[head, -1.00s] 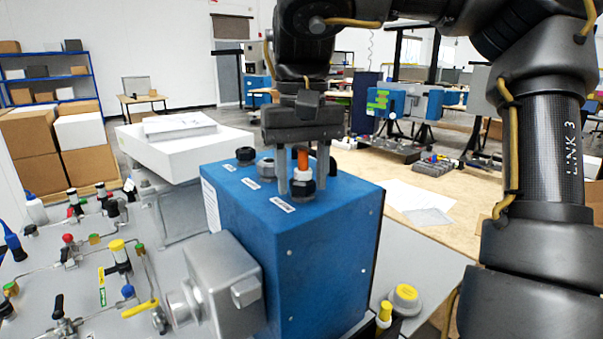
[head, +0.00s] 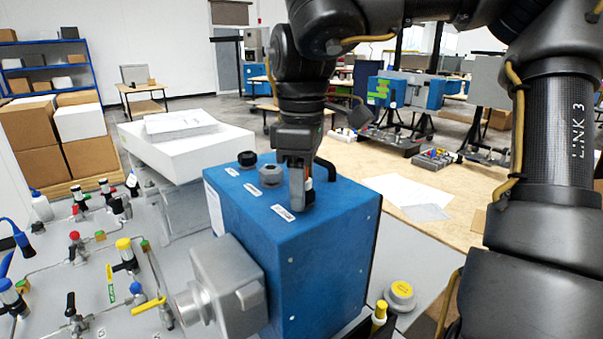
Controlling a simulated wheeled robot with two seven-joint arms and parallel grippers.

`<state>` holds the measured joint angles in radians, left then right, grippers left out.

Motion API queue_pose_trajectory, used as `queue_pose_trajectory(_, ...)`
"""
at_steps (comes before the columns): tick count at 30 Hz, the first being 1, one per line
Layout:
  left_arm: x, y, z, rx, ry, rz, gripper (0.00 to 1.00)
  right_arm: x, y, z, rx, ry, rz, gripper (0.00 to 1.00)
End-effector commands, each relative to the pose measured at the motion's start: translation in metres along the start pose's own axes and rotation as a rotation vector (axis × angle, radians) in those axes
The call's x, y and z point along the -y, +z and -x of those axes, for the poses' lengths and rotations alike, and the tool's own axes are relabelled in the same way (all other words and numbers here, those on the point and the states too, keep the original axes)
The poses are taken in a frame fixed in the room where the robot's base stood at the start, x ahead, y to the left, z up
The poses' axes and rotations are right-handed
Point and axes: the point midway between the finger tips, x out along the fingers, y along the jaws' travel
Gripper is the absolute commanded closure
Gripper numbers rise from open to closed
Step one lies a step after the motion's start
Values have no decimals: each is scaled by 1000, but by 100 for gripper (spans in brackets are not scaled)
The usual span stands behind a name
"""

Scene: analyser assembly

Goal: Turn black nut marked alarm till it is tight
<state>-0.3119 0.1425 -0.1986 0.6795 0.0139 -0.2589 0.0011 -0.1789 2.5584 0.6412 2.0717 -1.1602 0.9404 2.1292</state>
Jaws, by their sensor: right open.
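The blue box (head: 312,240) stands on the grey bench, with a row of fittings and small white labels on top. The label print is too small to read. My right gripper (head: 300,192) points straight down over the fitting nearest the box's front right. It is open, seen nearly edge-on, with its fingers at the height of that fitting. A dark bit of the black nut (head: 309,184) shows beside the near finger; most of it is hidden. Whether the fingers touch it cannot be told. My left gripper is not in view.
A black fitting (head: 246,158) and a grey fitting (head: 270,175) stand left of my gripper on the box. A black handle (head: 328,168) rises close behind it at right. A grey housing (head: 228,285) juts from the front. Valves and tubing cover the left panel.

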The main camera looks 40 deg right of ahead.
Motion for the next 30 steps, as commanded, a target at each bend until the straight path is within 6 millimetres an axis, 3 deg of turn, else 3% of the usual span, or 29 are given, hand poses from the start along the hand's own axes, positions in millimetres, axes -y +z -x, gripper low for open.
queue_pose_trajectory(3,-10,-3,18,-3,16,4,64,0,1,6,2,-1,244,54)
queue_pose_trajectory(15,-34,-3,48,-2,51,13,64,0,0,3,2,-2,960,54)
queue_pose_trajectory(25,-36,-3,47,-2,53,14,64,0,0,0,0,0,1032,54)
queue_pose_trajectory(30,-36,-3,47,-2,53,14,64,0,0,0,0,0,1030,75)
